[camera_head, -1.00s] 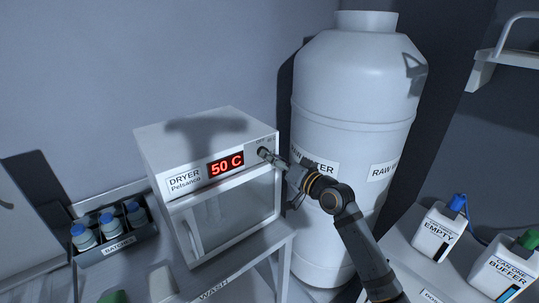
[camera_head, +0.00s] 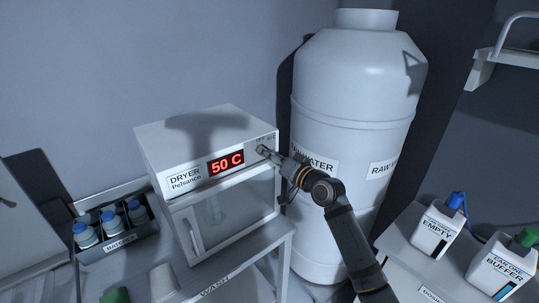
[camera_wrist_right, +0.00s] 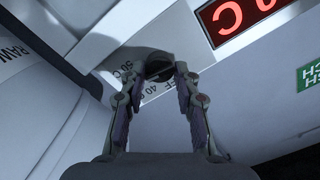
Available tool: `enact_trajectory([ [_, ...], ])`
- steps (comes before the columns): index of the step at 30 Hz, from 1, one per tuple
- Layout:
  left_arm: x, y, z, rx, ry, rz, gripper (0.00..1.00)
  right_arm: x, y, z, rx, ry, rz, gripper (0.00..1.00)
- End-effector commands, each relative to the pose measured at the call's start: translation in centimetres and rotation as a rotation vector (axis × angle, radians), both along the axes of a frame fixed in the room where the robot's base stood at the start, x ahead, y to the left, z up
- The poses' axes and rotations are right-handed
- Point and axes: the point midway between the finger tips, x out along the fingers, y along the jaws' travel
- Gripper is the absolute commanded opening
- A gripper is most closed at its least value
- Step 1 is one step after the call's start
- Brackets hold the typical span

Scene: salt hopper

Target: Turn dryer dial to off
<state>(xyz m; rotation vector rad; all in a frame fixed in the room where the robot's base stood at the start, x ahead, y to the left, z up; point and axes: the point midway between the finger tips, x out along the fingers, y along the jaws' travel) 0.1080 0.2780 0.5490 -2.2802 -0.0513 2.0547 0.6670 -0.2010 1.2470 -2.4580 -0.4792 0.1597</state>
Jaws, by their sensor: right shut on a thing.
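The white dryer (camera_head: 222,192) stands on a bench, its red display (camera_head: 226,163) reading 50 C. Its dark round dial (camera_wrist_right: 158,66) is at the right end of the front panel. In the right wrist view, printed marks 50 C, 40 C and a partly covered OFF surround it. My right gripper (camera_head: 264,151) reaches the dial from the right. In the right wrist view the gripper (camera_wrist_right: 157,76) has a finger on each side of the dial and is shut on it. The dial's pointer direction is hard to tell. My left gripper is not in view.
A large white raw water tank (camera_head: 350,95) stands right of the dryer, close to my right arm. A rack (camera_head: 118,245) of blue-capped bottles is at left. White canisters (camera_head: 437,228) stand on a surface at right.

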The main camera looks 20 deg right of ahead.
Motion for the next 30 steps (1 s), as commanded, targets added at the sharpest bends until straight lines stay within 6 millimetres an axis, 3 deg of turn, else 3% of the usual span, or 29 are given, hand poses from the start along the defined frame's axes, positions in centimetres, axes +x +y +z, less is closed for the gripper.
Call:
enact_trajectory([
  [11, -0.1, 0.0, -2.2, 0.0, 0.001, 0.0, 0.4, 0.0, 0.0, -0.4, -0.134, -0.05, 0.0, 0.0],
  [30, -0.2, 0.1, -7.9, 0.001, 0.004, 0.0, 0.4, 0.0, 0.1, -0.2, -0.69, -0.252, -0.001, 0.0],
])
